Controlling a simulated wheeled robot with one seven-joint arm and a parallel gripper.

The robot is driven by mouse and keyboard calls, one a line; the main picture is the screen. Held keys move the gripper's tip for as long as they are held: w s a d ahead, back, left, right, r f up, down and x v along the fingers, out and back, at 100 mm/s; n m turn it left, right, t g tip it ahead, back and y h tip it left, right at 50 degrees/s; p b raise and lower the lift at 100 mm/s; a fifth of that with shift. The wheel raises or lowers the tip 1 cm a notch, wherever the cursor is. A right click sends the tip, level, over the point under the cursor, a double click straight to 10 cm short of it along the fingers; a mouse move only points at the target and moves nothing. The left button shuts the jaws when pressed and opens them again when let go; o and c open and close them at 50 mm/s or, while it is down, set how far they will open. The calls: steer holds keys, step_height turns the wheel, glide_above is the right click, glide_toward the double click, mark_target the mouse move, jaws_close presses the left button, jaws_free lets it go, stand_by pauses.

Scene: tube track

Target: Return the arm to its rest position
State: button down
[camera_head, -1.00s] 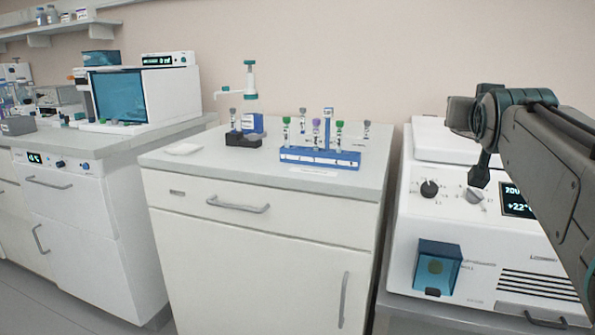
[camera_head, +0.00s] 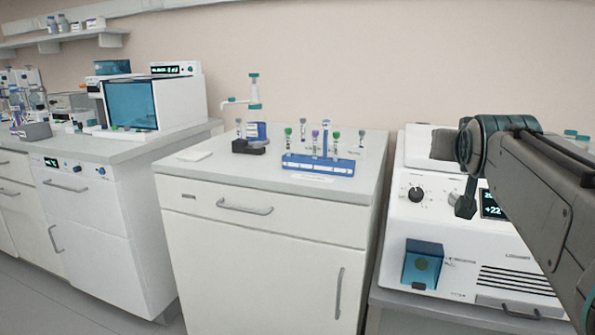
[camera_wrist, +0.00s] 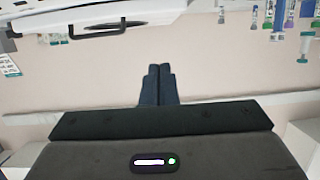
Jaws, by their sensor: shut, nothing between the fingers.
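My arm reaches in from the right edge of the head view, with its dark wrist in front of the white centrifuge-like machine (camera_head: 470,245). My gripper (camera_wrist: 159,70) shows in the wrist view with its two fingers together and nothing between them. The gripper is apart from the tubes and touches nothing that I can see.
A blue tube rack (camera_head: 318,165) with several capped tubes stands on the middle cabinet (camera_head: 270,190). A black block (camera_head: 248,148) and a teal-topped dispenser (camera_head: 254,92) stand left of it. A teal-windowed machine (camera_head: 130,104) is on the left counter.

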steer(key=s+a+f+n+g+y+p, duration=0.1)
steer(key=s+a+g+p, duration=0.4)
steer(key=s+p, duration=0.5)
steer(key=s+a+f+n+g+y+p, duration=0.2)
steer(key=s+a+g+p, duration=0.4)
steer(key=p, duration=1.1)
steer(key=s+a+f+y, duration=0.1)
steer(key=s+a, duration=0.1)
steer(key=s, duration=0.2)
steer(key=shift+s+a+f+y, duration=0.2)
steer(key=shift+s+f+y, duration=0.05)
steer(key=shift+y, duration=0.05)
steer(key=shift+d, duration=0.15)
